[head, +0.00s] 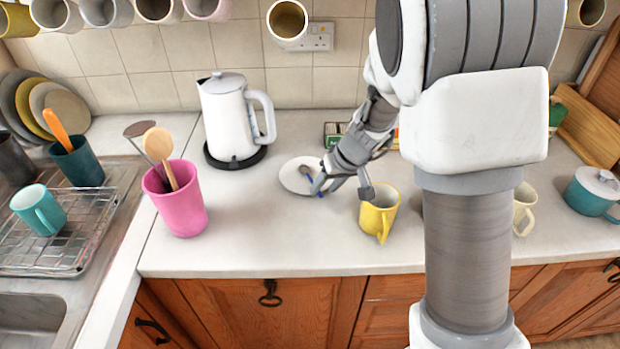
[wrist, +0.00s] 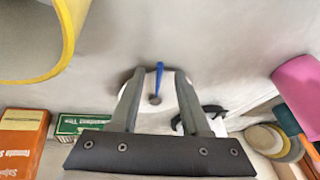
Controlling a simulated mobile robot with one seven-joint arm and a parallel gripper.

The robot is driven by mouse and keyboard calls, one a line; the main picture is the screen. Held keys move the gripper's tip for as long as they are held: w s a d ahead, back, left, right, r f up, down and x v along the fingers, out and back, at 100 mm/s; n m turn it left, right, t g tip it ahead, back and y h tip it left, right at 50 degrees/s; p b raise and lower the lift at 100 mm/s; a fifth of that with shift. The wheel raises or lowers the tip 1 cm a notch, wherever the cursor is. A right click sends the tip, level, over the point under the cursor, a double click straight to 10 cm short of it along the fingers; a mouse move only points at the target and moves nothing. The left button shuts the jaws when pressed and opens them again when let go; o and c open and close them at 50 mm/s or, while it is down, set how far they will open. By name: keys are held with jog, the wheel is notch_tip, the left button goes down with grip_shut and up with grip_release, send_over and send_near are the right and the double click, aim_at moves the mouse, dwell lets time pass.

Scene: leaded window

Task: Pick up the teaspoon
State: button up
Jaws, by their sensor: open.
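The teaspoon has a blue handle and a darker metal bowl; it shows in the wrist view (wrist: 159,78), between my finger tips. It rests on a small white saucer (head: 292,180) on the worktop. In the head view my gripper (head: 341,190) is above the right side of the saucer, and one finger partly hides the teaspoon. My gripper also shows in the wrist view (wrist: 160,74), with its fingers apart, one on each side of the teaspoon. Whether the fingers touch the teaspoon or the saucer I cannot tell.
A yellow mug (head: 379,214) stands just right of my gripper. A white kettle (head: 229,118) stands behind left, and a pink pot (head: 178,207) with utensils stands left. A green box (wrist: 80,126) and an orange box (wrist: 22,133) are nearby. The worktop in front of the saucer is clear.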

jog(key=shift+x, duration=1.05)
grip_shut()
